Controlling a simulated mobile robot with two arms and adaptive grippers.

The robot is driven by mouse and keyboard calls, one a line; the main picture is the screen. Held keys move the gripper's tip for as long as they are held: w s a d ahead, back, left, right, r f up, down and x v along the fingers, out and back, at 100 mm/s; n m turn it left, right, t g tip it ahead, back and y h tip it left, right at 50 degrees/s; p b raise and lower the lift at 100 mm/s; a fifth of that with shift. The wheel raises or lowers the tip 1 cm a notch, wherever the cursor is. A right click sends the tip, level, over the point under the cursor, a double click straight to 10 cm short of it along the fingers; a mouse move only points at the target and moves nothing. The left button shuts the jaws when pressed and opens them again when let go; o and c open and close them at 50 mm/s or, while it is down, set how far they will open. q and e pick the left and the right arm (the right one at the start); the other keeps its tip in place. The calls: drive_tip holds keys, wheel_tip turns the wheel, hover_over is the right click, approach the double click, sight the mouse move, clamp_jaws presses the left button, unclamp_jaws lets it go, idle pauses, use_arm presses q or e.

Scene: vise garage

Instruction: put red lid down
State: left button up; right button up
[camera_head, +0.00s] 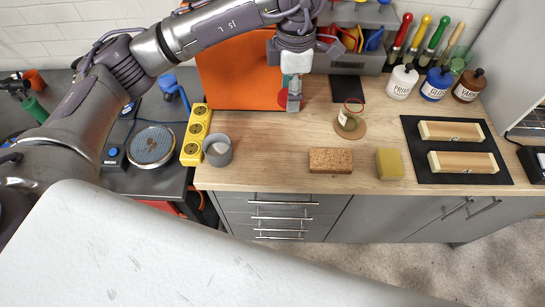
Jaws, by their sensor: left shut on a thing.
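My left gripper (294,98) points down over the back of the wooden worktop, in front of an orange panel. It is shut on the red lid (283,97). The lid shows as a small red disc edge beside the fingertips, partly hidden by them. I cannot tell whether the lid touches the worktop. A small jar (347,122) with a red rim stands on a round wooden coaster to the right of the gripper. My right gripper is not in view.
A brown block (330,160), a yellow sponge (389,163) and a grey cup (217,150) stand near the front edge. A yellow socket strip (196,134) is at left. Bottles (402,82) stand back right. The worktop (275,150) is clear between cup and block.

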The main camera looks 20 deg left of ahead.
use_arm(q)
drive_tip(key=s+d+f+n, duration=0.2)
drive_tip(key=d+f+n, duration=0.2)
drive_tip(key=n, duration=0.6)
drive_tip(key=n+p, duration=0.3)
drive_tip(key=n, duration=1.2)
hover_over(272, 159)
wheel_tip(272, 159, down, 10)
drive_tip(key=shift+w+f, duration=0.1)
drive_tip(key=shift+f, duration=0.15)
wheel_tip(272, 159, down, 4)
drive_tip(key=shift+r+p, duration=0.1)
drive_tip(key=shift+p, duration=0.35)
drive_tip(key=shift+f, duration=0.25)
drive_tip(key=shift+f+b, duration=0.3)
drive_tip(key=shift+b, duration=0.05)
drive_tip(key=o, duration=1.3)
